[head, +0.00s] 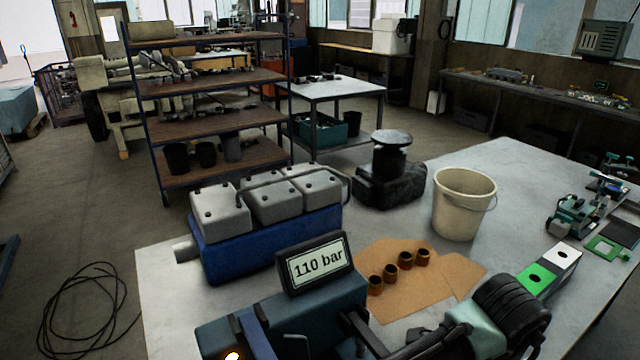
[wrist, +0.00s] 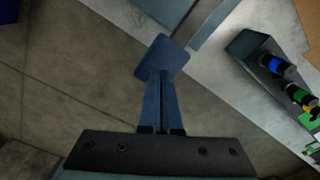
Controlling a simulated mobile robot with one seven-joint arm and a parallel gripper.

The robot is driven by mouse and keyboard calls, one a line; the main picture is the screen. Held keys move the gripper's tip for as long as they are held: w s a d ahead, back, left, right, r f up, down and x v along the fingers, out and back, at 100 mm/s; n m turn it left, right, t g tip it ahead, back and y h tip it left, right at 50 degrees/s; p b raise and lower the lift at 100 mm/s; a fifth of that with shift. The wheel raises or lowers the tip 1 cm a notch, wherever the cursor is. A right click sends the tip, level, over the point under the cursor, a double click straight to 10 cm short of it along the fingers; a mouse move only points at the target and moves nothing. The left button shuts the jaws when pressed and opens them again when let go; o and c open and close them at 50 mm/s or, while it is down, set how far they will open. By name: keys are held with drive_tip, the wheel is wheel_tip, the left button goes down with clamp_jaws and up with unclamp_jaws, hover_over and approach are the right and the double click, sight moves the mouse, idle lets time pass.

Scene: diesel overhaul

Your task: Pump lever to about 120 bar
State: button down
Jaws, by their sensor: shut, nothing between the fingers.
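The pressure display (head: 318,262) reads 110 bar. It stands on a teal pump body (head: 310,308) at the front edge of the grey table. In the wrist view a grey bar (wrist: 207,22) runs down from the top to a flat blue pad (wrist: 163,58), which looks like the lever's end. My gripper (wrist: 160,78) is shut and empty, its blue fingertips at the pad's lower edge. I cannot tell whether they touch it. In the head view I cannot clearly make out the fingertips; my arm fills the lower right.
On the table (head: 165,300) are a blue engine block with grey covers (head: 265,205), a cream bucket (head: 464,203), brown cardboard (head: 450,275) with several copper-coloured rings, and a green-and-white tray (head: 552,268). A black cable (head: 85,310) lies coiled on the floor.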

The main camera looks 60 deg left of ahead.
drive_tip(key=shift+f+b, duration=0.7)
drive_tip(key=shift+f, duration=0.45)
drive_tip(key=shift+d+r+p, duration=0.2)
drive_tip(key=shift+r+p, duration=0.4)
drive_tip(key=shift+p, duration=0.05)
drive_tip(key=shift+d+r+p, duration=0.15)
drive_tip(key=shift+r+p, duration=0.45)
wheel_tip(320, 180, up, 4)
drive_tip(key=p, duration=0.3)
drive_tip(key=shift+p, duration=0.3)
drive_tip(key=shift+f, duration=0.1)
